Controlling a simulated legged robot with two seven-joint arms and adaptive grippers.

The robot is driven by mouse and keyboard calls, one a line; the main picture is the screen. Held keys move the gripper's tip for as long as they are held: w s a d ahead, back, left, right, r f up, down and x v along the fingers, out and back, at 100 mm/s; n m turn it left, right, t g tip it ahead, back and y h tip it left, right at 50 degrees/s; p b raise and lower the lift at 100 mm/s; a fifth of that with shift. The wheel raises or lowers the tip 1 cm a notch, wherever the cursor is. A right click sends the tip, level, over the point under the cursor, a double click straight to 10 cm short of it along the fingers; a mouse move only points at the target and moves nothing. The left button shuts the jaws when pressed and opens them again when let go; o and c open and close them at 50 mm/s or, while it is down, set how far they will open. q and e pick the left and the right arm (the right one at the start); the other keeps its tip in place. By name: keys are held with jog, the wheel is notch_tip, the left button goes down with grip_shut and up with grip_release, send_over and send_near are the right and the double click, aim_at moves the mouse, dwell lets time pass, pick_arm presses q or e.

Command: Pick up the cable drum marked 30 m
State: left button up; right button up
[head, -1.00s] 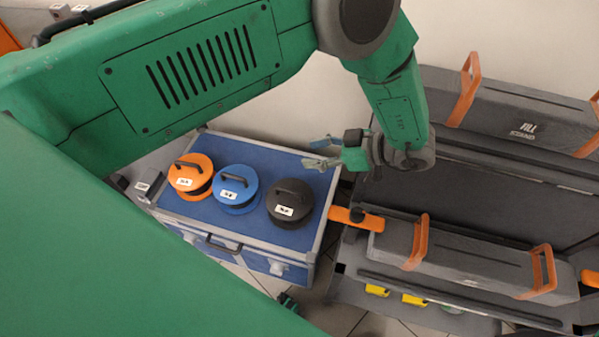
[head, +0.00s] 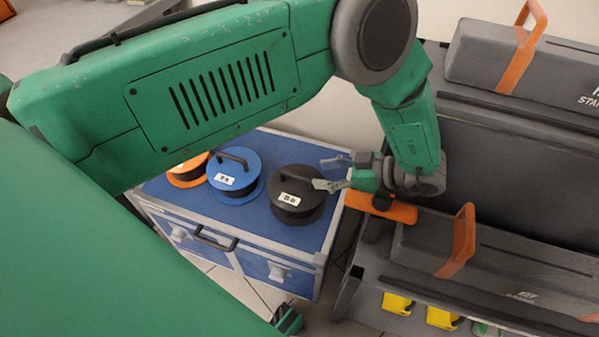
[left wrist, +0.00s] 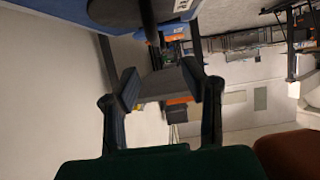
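Three cable drums stand in a row on a blue case: an orange one (head: 187,177) partly behind my arm, a blue one (head: 235,177) and a black one (head: 297,203). Each has a bar handle on top. White labels show on the blue and black drums, but their print is too small to read surely. My left gripper (head: 333,172) is open and empty, just right of the black drum's handle, with its fingers pointing towards it. In the left wrist view, the open fingers (left wrist: 160,85) have nothing between them, and a dark drum (left wrist: 118,12) with its handle shows at the top edge.
The blue case (head: 262,250) has a metal rim and a front handle. Right of it, a grey rack holds grey boxes (head: 490,255) with orange handles, close to my left wrist. Small yellow items (head: 397,303) lie low there. A pale wall stands behind.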

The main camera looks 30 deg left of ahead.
aim_at(297, 175)
pick_arm(q)
jog(key=shift+a+f+b, duration=0.3)
jog(key=shift+a+f, duration=0.15)
jog(key=shift+f, duration=0.2)
jog(key=shift+x, duration=0.85)
jog(key=b+x, duration=0.1)
jog(key=x, duration=0.1)
jog(key=b+x, duration=0.1)
jog(key=x, duration=0.1)
jog(key=shift+w+a+f, duration=0.15)
jog(key=shift+a+f, duration=0.15)
jog(key=shift+f, duration=0.15)
jog(key=shift+a, duration=0.25)
grip_shut()
